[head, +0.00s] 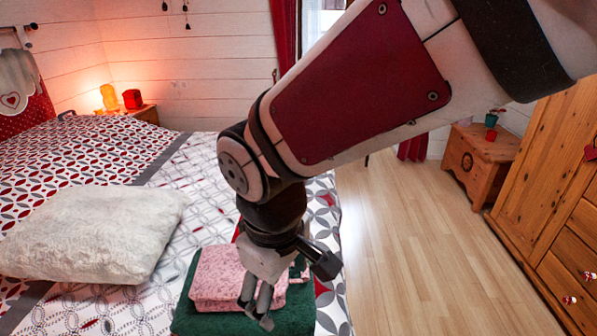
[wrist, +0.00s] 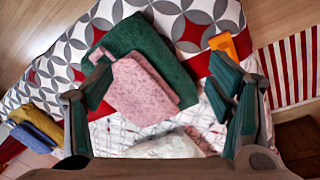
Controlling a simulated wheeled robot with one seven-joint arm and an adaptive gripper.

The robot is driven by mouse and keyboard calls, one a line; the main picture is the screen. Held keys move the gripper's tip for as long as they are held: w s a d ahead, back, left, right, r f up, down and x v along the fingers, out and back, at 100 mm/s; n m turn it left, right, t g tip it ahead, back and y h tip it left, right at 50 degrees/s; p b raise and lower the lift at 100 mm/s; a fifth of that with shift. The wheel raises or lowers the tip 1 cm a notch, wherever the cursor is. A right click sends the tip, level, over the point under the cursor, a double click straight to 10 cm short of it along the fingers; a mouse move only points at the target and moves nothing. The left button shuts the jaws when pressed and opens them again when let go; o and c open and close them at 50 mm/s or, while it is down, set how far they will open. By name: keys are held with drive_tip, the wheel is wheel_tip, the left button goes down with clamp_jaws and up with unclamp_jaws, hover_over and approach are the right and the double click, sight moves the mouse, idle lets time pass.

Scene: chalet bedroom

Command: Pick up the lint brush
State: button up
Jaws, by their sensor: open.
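I cannot make out a lint brush for certain in either view. My gripper (head: 257,305) hangs over the folded cloths on the bed in the head view. In the wrist view its two fingers (wrist: 160,64) stand wide apart with nothing held between them. A folded pink cloth (wrist: 150,88) lies on a folded green cloth (wrist: 170,52) beneath the gripper. The pink cloth (head: 222,272) and green cloth (head: 190,318) also show in the head view, partly hidden by the gripper. A flat orange thing (wrist: 228,44) lies near the right finger; I cannot tell what it is.
A white fluffy pillow (head: 95,232) lies on the patterned bed (head: 195,165), left of the cloths. Blue and yellow things (wrist: 36,132) show at the wrist view's left edge. Bare wooden floor (head: 430,250) lies right of the bed, before a wooden cabinet (head: 550,170).

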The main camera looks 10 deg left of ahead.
drive_tip(key=s+a+f+n+b, duration=0.1)
drive_tip(key=s+a+f+n, duration=0.1)
drive_tip(key=a+f, duration=0.3)
drive_tip(key=s+a+f+n+g+b, duration=0.1)
drive_tip(key=s+a+f+n+b, duration=0.1)
drive_tip(key=s+a+f, duration=0.2)
drive_tip(key=s+a+f+n+b, duration=0.2)
drive_tip(key=s+a+f, duration=0.1)
drive_tip(key=a+f, duration=0.3)
drive_tip(key=shift+s+a+f+g, duration=0.1)
drive_tip(key=shift+s+f+g, duration=0.1)
drive_tip(key=shift+f, duration=0.3)
drive_tip(key=shift+s+a+f+g, duration=0.1)
drive_tip(key=shift+s+f+g, duration=0.1)
drive_tip(key=shift+f, duration=0.25)
wheel_tip(320, 180, down, 8)
drive_tip(key=shift+r+b, duration=0.15)
drive_tip(key=shift+b, duration=1.05)
drive_tip(key=shift+w+a+f+b, duration=0.15)
drive_tip(key=shift+f+b, duration=0.4)
drive_tip(key=shift+f, duration=1)
drive_tip(key=shift+w+f+b, duration=0.2)
drive_tip(key=shift+f+b, duration=0.3)
drive_tip(key=shift+f, duration=1)
drive_tip(key=c, duration=1.3)
